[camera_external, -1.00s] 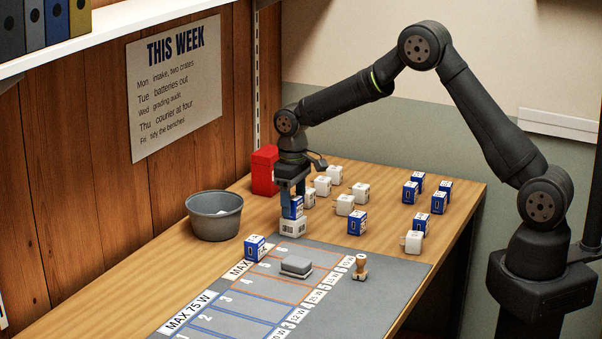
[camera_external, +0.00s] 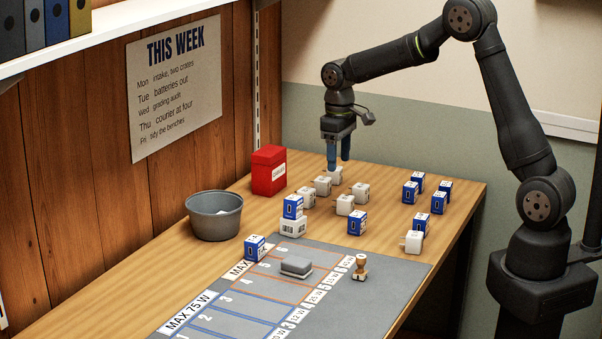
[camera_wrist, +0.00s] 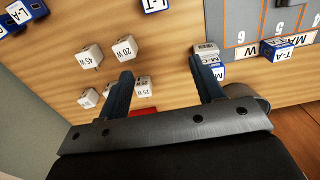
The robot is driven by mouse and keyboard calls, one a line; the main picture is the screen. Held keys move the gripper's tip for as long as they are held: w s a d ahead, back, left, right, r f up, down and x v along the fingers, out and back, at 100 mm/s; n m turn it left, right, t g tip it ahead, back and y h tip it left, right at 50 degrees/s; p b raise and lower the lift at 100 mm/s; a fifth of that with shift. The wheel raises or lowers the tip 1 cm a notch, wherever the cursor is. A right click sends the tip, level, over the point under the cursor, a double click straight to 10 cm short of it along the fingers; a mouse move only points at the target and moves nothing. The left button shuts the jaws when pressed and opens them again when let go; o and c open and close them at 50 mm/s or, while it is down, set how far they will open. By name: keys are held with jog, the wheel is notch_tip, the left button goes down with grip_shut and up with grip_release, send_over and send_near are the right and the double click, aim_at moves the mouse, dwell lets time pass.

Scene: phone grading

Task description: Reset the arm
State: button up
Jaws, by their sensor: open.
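My gripper (camera_external: 338,150) is open and empty, raised above the far part of the bench, over the white chargers near the red box. Its two blue fingers point down in the outside view. The stack also shows beside the right finger in the wrist view.
A red box (camera_external: 268,171) stands at the back left, a grey bin (camera_external: 214,216) at the left edge. Several white and blue chargers stand across the far bench.

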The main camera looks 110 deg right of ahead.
jog(key=s+a+f+m, duration=0.1)
jog(key=s+a+f, duration=0.25)
jog(key=a, duration=0.55)
jog(key=w+a+f, duration=0.1)
jog(key=w+f, duration=0.1)
jog(key=w, duration=0.1)
jog(key=w+a+f, duration=0.1)
jog(key=w+f, duration=0.1)
jog(key=w, duration=0.1)
jog(key=w+a+f, duration=0.1)
jog(key=w+f, duration=0.2)
jog(key=w, duration=0.1)
jog(key=shift+a+f, duration=0.1)
jog(key=shift+a, duration=0.25)
